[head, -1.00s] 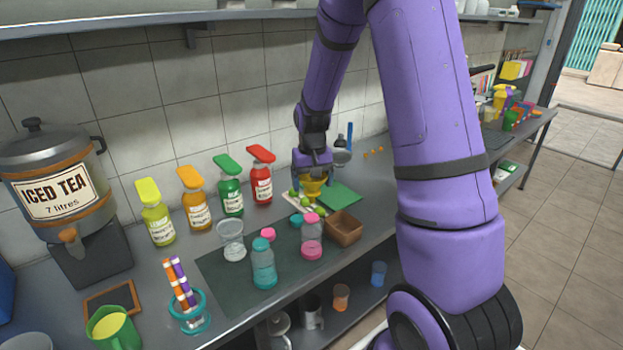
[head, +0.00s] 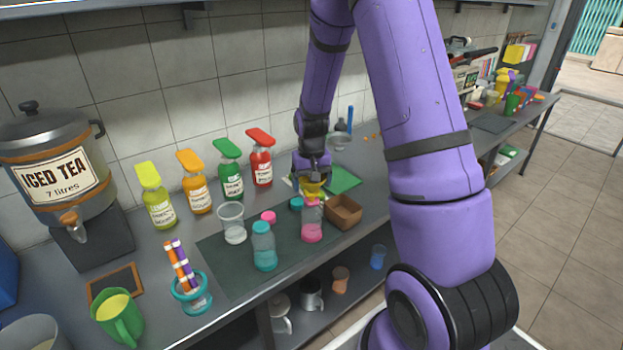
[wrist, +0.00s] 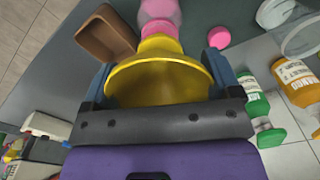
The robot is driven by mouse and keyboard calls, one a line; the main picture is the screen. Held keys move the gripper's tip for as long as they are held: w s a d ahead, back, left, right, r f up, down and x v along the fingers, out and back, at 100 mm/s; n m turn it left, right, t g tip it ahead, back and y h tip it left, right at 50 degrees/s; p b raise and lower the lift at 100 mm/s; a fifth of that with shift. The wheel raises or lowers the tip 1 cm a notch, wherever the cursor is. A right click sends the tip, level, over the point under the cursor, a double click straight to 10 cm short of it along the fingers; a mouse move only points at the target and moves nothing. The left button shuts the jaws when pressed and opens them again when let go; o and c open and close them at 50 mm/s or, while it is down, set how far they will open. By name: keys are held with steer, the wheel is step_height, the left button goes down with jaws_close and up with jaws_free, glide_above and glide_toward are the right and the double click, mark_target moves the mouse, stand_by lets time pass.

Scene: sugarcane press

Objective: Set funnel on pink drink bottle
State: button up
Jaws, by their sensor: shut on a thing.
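A yellow funnel (head: 313,189) is held in my gripper (head: 313,180), which is shut on it. In the wrist view the funnel (wrist: 160,80) fills the space between the two fingers, its wide mouth toward the camera. The pink drink bottle (head: 312,222) stands upright on the dark mat, right below the funnel in the head view. In the wrist view the bottle (wrist: 160,10) shows just past the funnel's narrow end. The funnel hides the bottle's mouth, so I cannot tell whether they touch.
A brown tray (head: 344,212) stands close right of the pink bottle. A teal bottle (head: 264,247), a clear cup (head: 232,223), a pink lid (head: 268,216) and a teal lid (head: 297,203) are to the left. Syrup bottles line the wall. A green board (head: 345,179) lies behind.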

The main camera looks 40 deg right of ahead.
steer(key=shift+f, duration=0.1)
stand_by(0.6)
steer(key=o, duration=0.7)
steer(key=shift+o, duration=0.2)
steer(key=shift+r, duration=3.5)
